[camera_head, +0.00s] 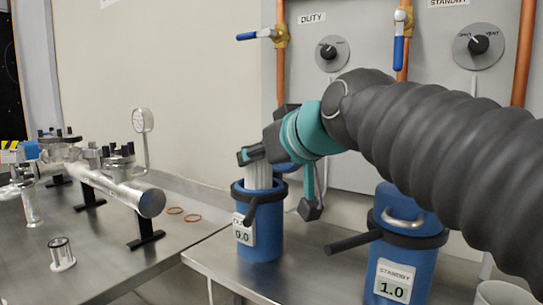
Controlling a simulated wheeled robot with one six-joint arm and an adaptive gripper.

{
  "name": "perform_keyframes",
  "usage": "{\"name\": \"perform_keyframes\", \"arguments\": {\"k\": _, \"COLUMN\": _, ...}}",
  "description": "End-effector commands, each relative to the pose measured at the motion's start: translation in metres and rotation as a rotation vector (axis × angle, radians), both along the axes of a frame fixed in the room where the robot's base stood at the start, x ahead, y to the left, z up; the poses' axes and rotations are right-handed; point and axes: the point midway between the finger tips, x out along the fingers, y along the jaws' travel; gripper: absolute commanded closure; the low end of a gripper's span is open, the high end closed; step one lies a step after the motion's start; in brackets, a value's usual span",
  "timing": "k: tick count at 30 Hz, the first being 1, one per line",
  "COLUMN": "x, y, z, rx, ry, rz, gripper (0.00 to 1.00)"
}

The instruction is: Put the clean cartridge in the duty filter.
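The duty filter (265,238) is a blue housing with a black collar, labelled DUTY and reading 0.0, on the front bench. A white pleated cartridge (258,178) stands upright in its open top, with its upper part showing above the collar. How deep it sits is hidden. My gripper (280,182) reaches down from the right over the cartridge. Its fingers look spread, one at the cartridge's top and one hanging to the right of it. Whether the left finger touches the cartridge is unclear. A blue part behind the cartridge is mostly hidden.
The standby filter (394,278), reading 1.0, stands close on the right with a handle on top. A white cup (505,293) is at the lower right. The left bench holds metal pipework (150,201), copper rings (175,211) and a small flanged cylinder (62,255). My arm hides the right side.

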Motion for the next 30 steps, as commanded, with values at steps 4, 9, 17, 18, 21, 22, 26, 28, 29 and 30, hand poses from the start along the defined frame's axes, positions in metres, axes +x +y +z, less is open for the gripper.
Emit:
{"name": "perform_keyframes", "arguments": {"k": 4, "x": 0.0, "y": 0.0, "z": 0.001, "rx": 0.001, "ry": -0.001, "rz": 0.0, "gripper": 1.0}}
{"name": "perform_keyframes", "arguments": {"k": 9, "x": 0.0, "y": 0.0, "z": -0.004, "rx": 0.001, "ry": -0.001, "rz": 0.0, "gripper": 1.0}}
{"name": "perform_keyframes", "arguments": {"k": 17, "x": 0.0, "y": 0.0, "z": -0.01, "rx": 0.001, "ry": -0.001, "rz": 0.0, "gripper": 1.0}}
{"name": "perform_keyframes", "arguments": {"k": 18, "x": 0.0, "y": 0.0, "z": -0.01, "rx": 0.001, "ry": -0.001, "rz": 0.0, "gripper": 1.0}}
{"name": "perform_keyframes", "arguments": {"k": 21, "x": 0.0, "y": 0.0, "z": -0.012, "rx": 0.001, "ry": -0.001, "rz": 0.0, "gripper": 1.0}}
{"name": "perform_keyframes", "arguments": {"k": 22, "x": 0.0, "y": 0.0, "z": -0.011, "rx": 0.001, "ry": -0.001, "rz": 0.0, "gripper": 1.0}}
{"name": "perform_keyframes", "arguments": {"k": 26, "x": 0.0, "y": 0.0, "z": -0.011, "rx": 0.001, "ry": -0.001, "rz": 0.0, "gripper": 0.28}}
{"name": "perform_keyframes", "arguments": {"k": 28, "x": 0.0, "y": 0.0, "z": -0.011, "rx": 0.001, "ry": -0.001, "rz": 0.0, "gripper": 0.23}}
{"name": "perform_keyframes", "arguments": {"k": 29, "x": 0.0, "y": 0.0, "z": -0.011, "rx": 0.001, "ry": -0.001, "rz": 0.0, "gripper": 0.23}}
{"name": "perform_keyframes", "arguments": {"k": 30, "x": 0.0, "y": 0.0, "z": -0.011, "rx": 0.001, "ry": -0.001, "rz": 0.0, "gripper": 0.23}}
